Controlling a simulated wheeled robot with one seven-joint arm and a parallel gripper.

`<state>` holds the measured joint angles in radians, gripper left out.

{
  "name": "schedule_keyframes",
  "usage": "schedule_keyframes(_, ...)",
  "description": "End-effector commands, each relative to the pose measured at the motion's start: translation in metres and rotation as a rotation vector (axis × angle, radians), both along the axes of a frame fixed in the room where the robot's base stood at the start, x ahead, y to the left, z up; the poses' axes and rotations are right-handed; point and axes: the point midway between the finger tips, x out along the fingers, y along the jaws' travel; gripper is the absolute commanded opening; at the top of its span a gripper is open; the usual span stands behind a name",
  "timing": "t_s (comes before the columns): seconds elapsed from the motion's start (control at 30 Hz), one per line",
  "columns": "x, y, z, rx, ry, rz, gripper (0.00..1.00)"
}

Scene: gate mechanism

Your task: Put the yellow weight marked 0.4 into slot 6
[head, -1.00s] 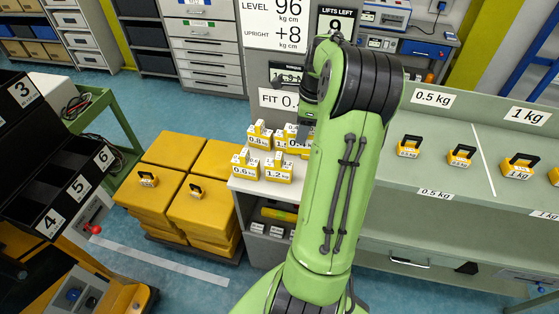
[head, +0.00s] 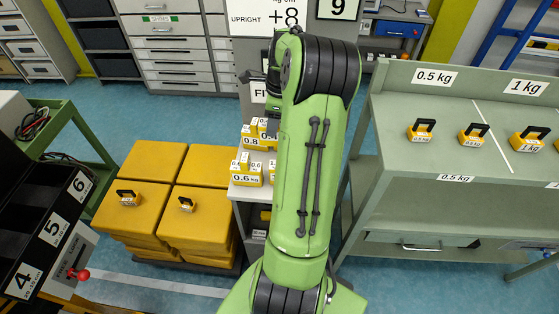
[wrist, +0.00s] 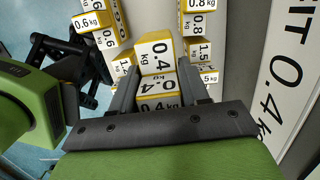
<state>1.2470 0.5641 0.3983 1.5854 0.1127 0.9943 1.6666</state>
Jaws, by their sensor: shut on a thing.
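The yellow weight marked 0.4 (wrist: 156,54) is between the two fingers of my gripper (wrist: 160,84) in the wrist view, with white 0.4 kg labels on its faces. My gripper is shut on it. I cannot tell whether the weight touches the shelf below. Slot 6 (head: 80,184) is in the black slotted rack at the left of the head view, above slots 5 (head: 53,229) and 4 (head: 23,282).
Other yellow weights (head: 246,178) stand on a small white-topped shelf beside my arm. Yellow block stacks (head: 150,167) lie between rack and shelf. A red-knobbed lever (head: 83,274) stands by the rack. A green bench (head: 400,150) with weights is at right.

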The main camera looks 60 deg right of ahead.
Motion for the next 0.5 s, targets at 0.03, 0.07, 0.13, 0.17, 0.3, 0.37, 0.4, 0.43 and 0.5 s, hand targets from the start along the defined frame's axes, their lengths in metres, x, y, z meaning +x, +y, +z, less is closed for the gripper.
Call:
schedule_keyframes(0.03, -0.001, 0.001, -0.014, 0.006, 0.003, 0.001, 0.00)
schedule_keyframes(0.07, -0.001, 0.001, -0.021, 0.005, 0.003, 0.002, 0.00)
schedule_keyframes(0.13, 0.000, 0.001, -0.037, 0.006, 0.003, 0.002, 0.00)
schedule_keyframes(0.17, 0.000, 0.001, -0.043, 0.004, 0.002, 0.002, 0.00)
schedule_keyframes(0.3, 0.000, 0.001, -0.059, 0.003, 0.002, 0.002, 0.00)
schedule_keyframes(0.37, 0.000, 0.001, -0.068, 0.003, 0.002, 0.002, 0.00)
schedule_keyframes(0.4, 0.000, 0.001, -0.076, 0.004, 0.002, 0.001, 0.00)
schedule_keyframes(0.43, 0.000, 0.001, -0.082, 0.004, 0.002, 0.001, 0.00)
schedule_keyframes(0.5, 0.000, 0.001, -0.091, 0.003, 0.001, 0.000, 0.00)
